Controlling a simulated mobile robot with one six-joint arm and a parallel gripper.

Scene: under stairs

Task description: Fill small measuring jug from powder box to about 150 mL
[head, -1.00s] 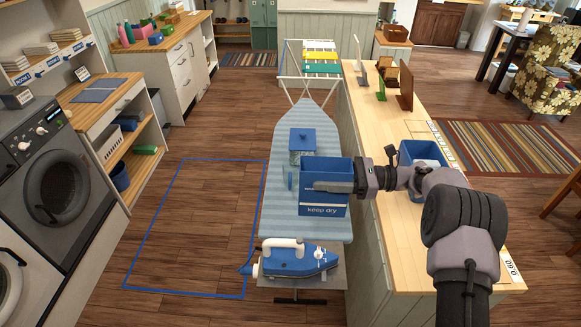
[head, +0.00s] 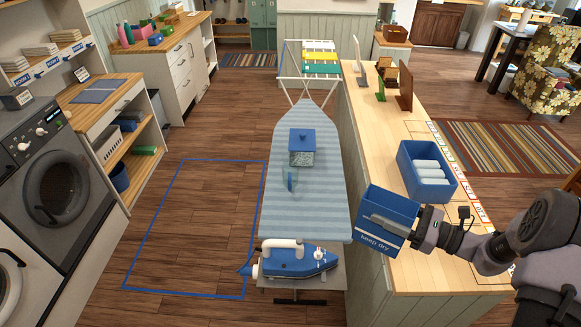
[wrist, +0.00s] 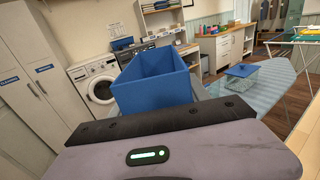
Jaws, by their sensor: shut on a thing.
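The open blue powder box (head: 370,236), labelled "keep dry", is held in my gripper (head: 388,224). It hangs by the near left edge of the wooden counter, right of the ironing board; it looks turned and somewhat tilted. In the wrist view the box (wrist: 153,85) is directly ahead, its top open; no powder shows inside. A small clear bluish jug (head: 289,179) stands on the ironing board, left of the box and apart from it. Its marks and any contents are too small to read.
The ironing board (head: 305,215) also carries a blue-lidded canister (head: 302,157) behind the jug and a blue iron (head: 297,260) at the near end. A blue bin of white rolls (head: 427,176) sits on the counter (head: 405,255). The board's middle is clear.

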